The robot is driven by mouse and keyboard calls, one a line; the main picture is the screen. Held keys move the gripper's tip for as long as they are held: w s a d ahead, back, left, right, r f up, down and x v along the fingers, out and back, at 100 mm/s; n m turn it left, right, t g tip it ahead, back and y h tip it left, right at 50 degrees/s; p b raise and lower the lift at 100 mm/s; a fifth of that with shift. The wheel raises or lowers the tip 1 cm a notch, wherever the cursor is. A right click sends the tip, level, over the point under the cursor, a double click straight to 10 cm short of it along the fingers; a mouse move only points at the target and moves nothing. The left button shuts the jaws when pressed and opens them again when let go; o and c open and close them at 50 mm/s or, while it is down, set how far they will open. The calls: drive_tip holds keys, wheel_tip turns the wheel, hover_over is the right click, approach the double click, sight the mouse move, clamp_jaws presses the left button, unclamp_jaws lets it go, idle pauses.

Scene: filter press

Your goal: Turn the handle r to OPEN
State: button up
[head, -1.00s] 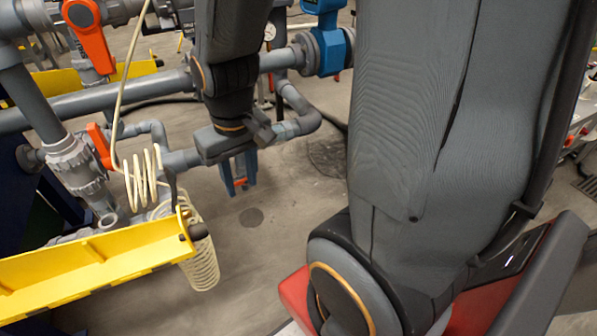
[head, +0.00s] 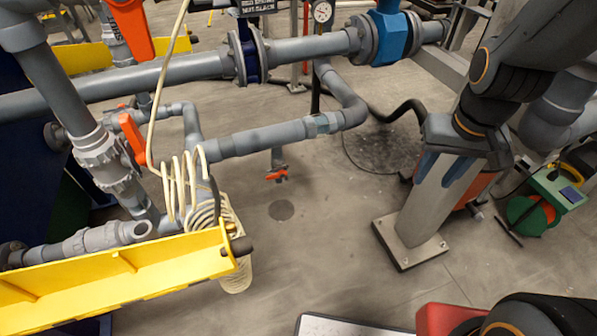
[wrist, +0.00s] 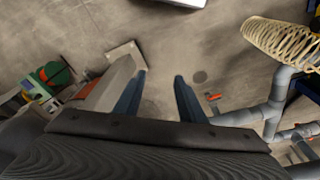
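Several orange-red handles show in the head view: a large one (head: 131,28) at upper left, a smaller one (head: 131,138) on the grey piping below it, and a small one (head: 277,175) on a short pipe stub hanging under the horizontal pipe. No label tells me which is handle r. The small hanging one also shows in the wrist view (wrist: 214,97), right of my fingers. My gripper (head: 444,178) is in front of a grey post, apart from all handles. In the wrist view, its two blue fingers (wrist: 160,78) are spread with nothing between them.
A yellow beam (head: 120,268) and a cream coiled hose (head: 190,185) stand at left. The grey pipe (head: 255,140) runs across the middle. The post's base plate (head: 410,248) and a green reel (head: 530,212) are at right. The central floor is clear.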

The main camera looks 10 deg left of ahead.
drive_tip(key=w+a+f+n+t+y+b, duration=0.1)
drive_tip(key=w+a+f+t+b, duration=0.1)
drive_tip(key=w+a+f+b, duration=0.6)
drive_tip(key=w+a+f+n+t+y+b, duration=0.1)
drive_tip(key=w+a+f+t+b, duration=0.25)
drive_tip(key=w+f+b, duration=0.7)
drive_tip(key=w+a+f+n+t+y+b, duration=0.1)
drive_tip(key=w+a+f+t+b, duration=0.1)
drive_tip(key=w+a+f+b, duration=0.75)
drive_tip(key=w+a+f+n+t+y+b, duration=0.15)
drive_tip(key=w+a+f+b, duration=0.3)
drive_tip(key=f, duration=0.55)
drive_tip(key=w+a+f+n+t+y+b, duration=0.15)
drive_tip(key=w+a+f+b, duration=0.3)
drive_tip(key=f, duration=0.45)
drive_tip(key=m+t+y+b, duration=0.35)
drive_tip(key=m+b, duration=0.45)
drive_tip(key=b, duration=0.7)
approach(274, 177)
drive_tip(key=w+f, duration=0.3)
wheel_tip(274, 177, up, 3)
drive_tip(key=a+m+b, duration=0.1)
drive_tip(key=m+b, duration=0.2)
drive_tip(key=m, duration=0.6)
drive_tip(key=shift+m, duration=0.5)
drive_tip(key=x, duration=0.3)
drive_tip(key=b+x, duration=0.1)
drive_tip(key=x, duration=0.3)
drive_tip(key=shift+a, duration=0.35)
